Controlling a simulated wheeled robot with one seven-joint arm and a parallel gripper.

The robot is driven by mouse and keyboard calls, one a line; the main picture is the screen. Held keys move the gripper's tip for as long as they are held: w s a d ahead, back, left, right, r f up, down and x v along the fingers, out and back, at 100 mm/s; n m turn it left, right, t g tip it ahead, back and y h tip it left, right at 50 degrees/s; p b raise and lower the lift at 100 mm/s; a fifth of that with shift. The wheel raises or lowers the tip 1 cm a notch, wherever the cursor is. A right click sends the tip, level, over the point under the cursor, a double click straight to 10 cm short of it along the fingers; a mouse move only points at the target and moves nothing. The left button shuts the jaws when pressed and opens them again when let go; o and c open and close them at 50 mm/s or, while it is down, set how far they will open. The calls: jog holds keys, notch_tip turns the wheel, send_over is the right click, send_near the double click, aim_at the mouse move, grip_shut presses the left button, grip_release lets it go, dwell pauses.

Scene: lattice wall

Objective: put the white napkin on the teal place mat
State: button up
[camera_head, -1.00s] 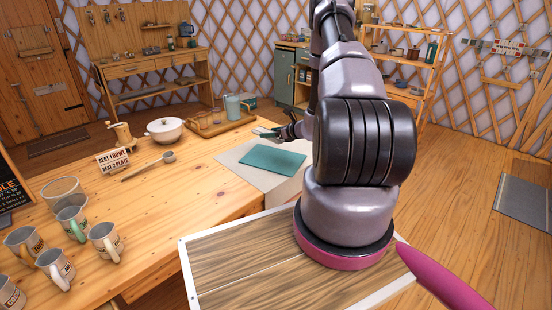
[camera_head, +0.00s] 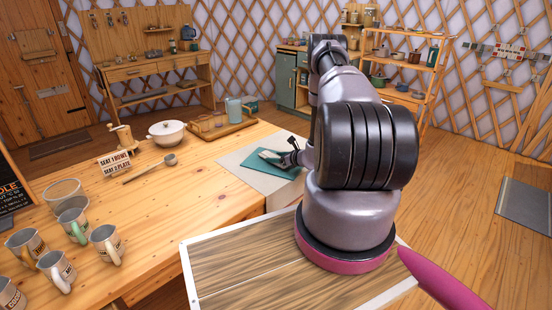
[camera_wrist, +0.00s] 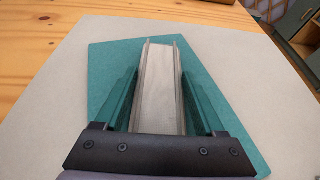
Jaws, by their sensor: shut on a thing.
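The teal place mat (camera_head: 262,169) lies on a pale cloth at the right end of the wooden table. My gripper (camera_head: 281,158) is low over the mat's far right part. It is shut on the white napkin (camera_head: 267,154), a narrow folded strip. In the wrist view the napkin (camera_wrist: 158,90) lies lengthwise between the two fingers, over the mat (camera_wrist: 215,75). The napkin is inside the mat's outline there. I cannot tell whether its underside touches the mat. The gripper body hides its near end.
The pale cloth (camera_head: 235,163) surrounds the mat. Several mugs (camera_head: 107,243) stand at the near left.

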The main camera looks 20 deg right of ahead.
jog(key=shift+f, duration=0.1)
jog(key=o, duration=1.3)
jog(key=shift+r, duration=0.2)
jog(key=v, duration=1.2)
jog(key=w+a+r+n+g+y, duration=0.1)
jog(key=w+a+r+n+y, duration=0.2)
jog(key=r, duration=0.5)
jog(key=a+r+n+g+y, duration=0.1)
jog(key=a+r+n, duration=0.2)
jog(key=a+r, duration=0.35)
jog(key=s+a+r+n+g+y, duration=0.1)
jog(key=s+a+r+n+g, duration=0.3)
jog(key=r, duration=0.4)
jog(key=s+a+r+n+g+y, duration=0.1)
jog(key=a+r+n, duration=0.4)
jog(key=r, duration=0.4)
jog(key=s+a+r+n+g+h, duration=0.3)
jog(key=s+a+r+n, duration=0.3)
jog(key=s+r, duration=0.45)
jog(key=shift+s+d+r+n+t+h, duration=0.3)
jog(key=shift+s+r+n+t+h, duration=0.7)
jog(key=shift+s, duration=1.35)
jog(key=shift+s+d+r+n+t+h, duration=0.4)
jog(key=shift+s+r+n+h, duration=0.65)
jog(key=shift+s+r, duration=1.05)
jog(key=shift+s+d+r+n+t+h, duration=0.15)
jog(key=shift+s+r+n+t+h, duration=0.9)
jog(key=shift+s, duration=1.6)
